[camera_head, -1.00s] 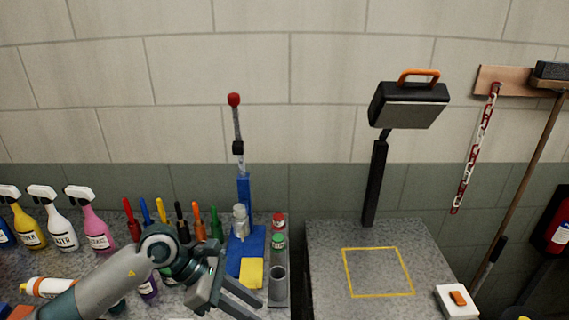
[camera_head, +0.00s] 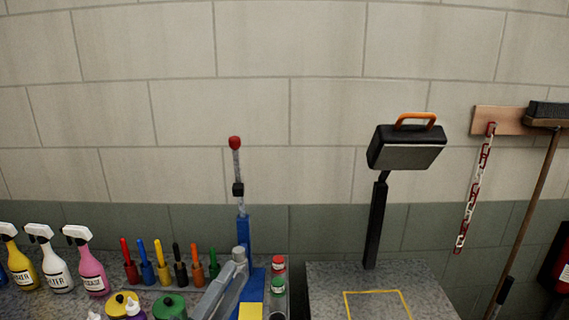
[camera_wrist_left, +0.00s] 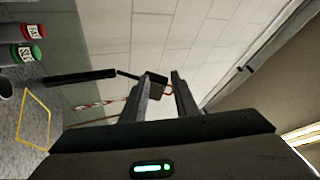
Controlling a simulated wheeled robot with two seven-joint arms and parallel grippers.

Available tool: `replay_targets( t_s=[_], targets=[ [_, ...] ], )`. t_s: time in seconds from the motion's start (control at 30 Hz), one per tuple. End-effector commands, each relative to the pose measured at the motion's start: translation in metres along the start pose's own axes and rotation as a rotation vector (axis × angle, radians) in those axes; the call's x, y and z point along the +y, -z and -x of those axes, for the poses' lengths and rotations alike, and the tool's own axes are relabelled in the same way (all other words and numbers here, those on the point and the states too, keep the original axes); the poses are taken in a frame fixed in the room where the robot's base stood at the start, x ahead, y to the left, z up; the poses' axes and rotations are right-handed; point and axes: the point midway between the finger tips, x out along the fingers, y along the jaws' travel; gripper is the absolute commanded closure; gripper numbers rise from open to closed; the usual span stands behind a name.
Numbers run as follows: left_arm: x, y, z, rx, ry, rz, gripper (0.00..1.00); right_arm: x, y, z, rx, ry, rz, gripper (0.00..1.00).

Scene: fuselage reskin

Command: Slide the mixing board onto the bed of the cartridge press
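The blue cartridge press (camera_head: 244,232) stands at the back of the bench, with its red-knobbed lever (camera_head: 235,143) raised. A grey cylinder stands by its column, and part of its blue base shows low in the head view. A flat yellow piece (camera_head: 250,312) lies at the front of the base, cut by the frame edge. I cannot pick out the mixing board for certain. My right gripper is not in view.
Colored markers (camera_head: 162,262), spray bottles (camera_head: 92,270) and paint pots (camera_head: 172,306) crowd the left bench. Red and green capped jars (camera_head: 278,264) stand right of the press. A grey top with a yellow outlined square (camera_head: 376,293) is clear, a black lamp (camera_head: 407,148) behind it.

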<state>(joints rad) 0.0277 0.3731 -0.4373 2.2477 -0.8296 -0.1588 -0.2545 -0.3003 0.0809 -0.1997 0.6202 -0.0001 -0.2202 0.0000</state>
Motion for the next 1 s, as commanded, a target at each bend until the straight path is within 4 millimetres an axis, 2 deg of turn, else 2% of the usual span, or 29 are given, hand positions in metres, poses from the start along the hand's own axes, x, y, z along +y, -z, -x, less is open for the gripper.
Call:
replay_targets(
  t_s=[0.1, 0.2, 0.27, 0.3, 0.37, 0.4, 0.47, 0.5, 0.6, 0.7, 0.8, 1.0],
  targets=[
    [0.026, -0.045, 0.034, -0.249, -0.084, 0.2, 0.73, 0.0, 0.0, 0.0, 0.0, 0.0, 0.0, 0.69],
    [0.055, -0.075, 0.072, -0.455, -0.165, 0.357, 0.73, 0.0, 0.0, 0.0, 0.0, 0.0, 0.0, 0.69],
    [0.075, -0.089, 0.1, -0.577, -0.219, 0.449, 0.73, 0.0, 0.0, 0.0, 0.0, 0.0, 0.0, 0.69],
    [0.088, -0.095, 0.12, -0.658, -0.257, 0.507, 0.73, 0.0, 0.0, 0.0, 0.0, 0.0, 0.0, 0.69],
    [0.108, -0.101, 0.152, -0.776, -0.315, 0.594, 0.73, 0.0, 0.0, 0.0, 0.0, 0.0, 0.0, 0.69],
    [0.12, -0.103, 0.174, -0.852, -0.355, 0.645, 0.73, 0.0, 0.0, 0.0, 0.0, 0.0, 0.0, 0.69],
    [0.137, -0.101, 0.208, -0.962, -0.415, 0.723, 0.73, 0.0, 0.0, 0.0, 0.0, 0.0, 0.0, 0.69],
    [0.148, -0.099, 0.231, -1.034, -0.457, 0.769, 0.73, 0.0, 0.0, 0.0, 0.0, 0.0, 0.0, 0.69],
    [0.168, -0.085, 0.283, -1.193, -0.555, 0.872, 0.73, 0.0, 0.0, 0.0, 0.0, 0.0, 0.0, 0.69],
    [0.18, -0.07, 0.324, -1.313, -0.635, 0.944, 0.73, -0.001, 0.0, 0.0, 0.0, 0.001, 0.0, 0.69],
    [0.187, -0.054, 0.355, -1.403, -0.702, 0.997, 0.73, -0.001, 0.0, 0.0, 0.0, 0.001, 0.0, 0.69],
    [0.192, -0.025, 0.404, -1.546, -0.811, 1.074, 0.73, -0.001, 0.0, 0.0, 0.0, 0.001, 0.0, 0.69]
  ],
)
